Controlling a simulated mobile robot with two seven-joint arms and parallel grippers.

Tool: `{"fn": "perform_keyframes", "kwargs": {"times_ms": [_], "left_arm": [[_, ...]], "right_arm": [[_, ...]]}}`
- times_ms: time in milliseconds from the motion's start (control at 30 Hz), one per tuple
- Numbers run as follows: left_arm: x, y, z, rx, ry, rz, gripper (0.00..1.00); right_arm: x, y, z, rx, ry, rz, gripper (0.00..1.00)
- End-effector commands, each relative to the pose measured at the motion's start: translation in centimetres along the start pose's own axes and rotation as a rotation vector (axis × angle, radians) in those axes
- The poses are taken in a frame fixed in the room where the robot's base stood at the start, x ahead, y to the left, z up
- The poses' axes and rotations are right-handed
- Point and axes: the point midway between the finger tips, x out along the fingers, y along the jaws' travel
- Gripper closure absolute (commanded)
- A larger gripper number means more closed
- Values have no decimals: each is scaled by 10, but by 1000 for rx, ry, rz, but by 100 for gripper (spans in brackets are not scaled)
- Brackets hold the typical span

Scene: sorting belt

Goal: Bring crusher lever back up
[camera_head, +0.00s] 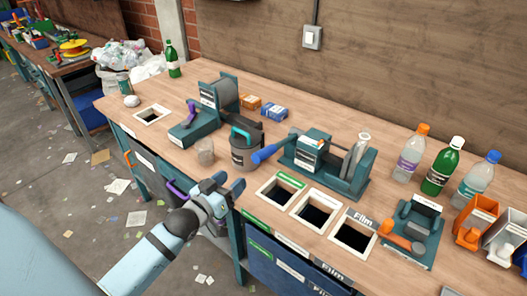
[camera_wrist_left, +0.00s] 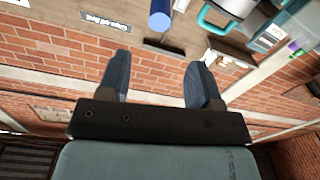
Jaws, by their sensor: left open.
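A teal machine (camera_head: 340,171) with a blue lever grip (camera_head: 266,153) stands mid-bench; I take it for the crusher. Its lever lies low, with the grip jutting left towards the bench's front edge. A clear bottle (camera_head: 359,150) stands at its right part. My left gripper (camera_head: 229,184) is open and empty at the front edge of the bench, in front of the blue grip and apart from it. In the left wrist view the open fingers (camera_wrist_left: 158,62) point towards the blue grip's end (camera_wrist_left: 160,19), which shows beyond them. My right gripper is not in view.
A purple-levered machine (camera_head: 204,120) is farther left. Sorting openings (camera_head: 315,211) lie in front of the crusher. Bottles (camera_head: 441,167) stand at right.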

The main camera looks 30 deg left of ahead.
Motion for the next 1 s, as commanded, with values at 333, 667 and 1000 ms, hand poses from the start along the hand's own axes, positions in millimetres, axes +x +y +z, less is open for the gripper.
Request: {"fn": "perform_keyframes", "kwargs": {"times_ms": [333, 667, 1000], "left_arm": [[72, 1, -2, 1, 2, 2, 41], [117, 1, -1, 1, 0, 2, 41], [121, 1, 0, 1, 0, 1, 41]], "right_arm": [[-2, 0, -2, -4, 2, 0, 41], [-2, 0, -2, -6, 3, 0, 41], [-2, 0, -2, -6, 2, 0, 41]]}}
